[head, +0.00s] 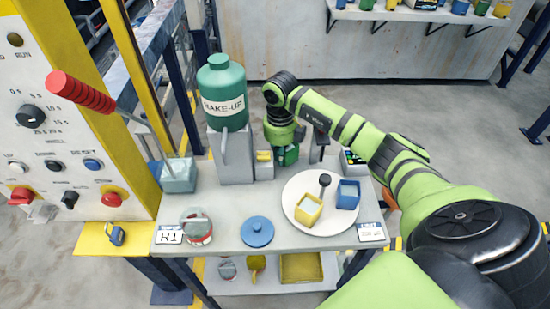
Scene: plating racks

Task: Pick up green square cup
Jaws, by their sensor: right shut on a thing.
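The green square cup (288,156) is at the back of the table, below the end of my right arm. My right gripper (284,146) points down and is shut on the cup. The fingers and part of the cup are hard to make out behind the wrist. I cannot tell whether the cup touches the tabletop. My left gripper is not in view.
A round white plate (293,216) holds a yellow square cup (308,209), a blue square cup (348,194) and a dark-knobbed tool. A green MAKE-UP bottle (222,90) stands on a grey block left of my gripper. A blue lid (257,231) lies in front.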

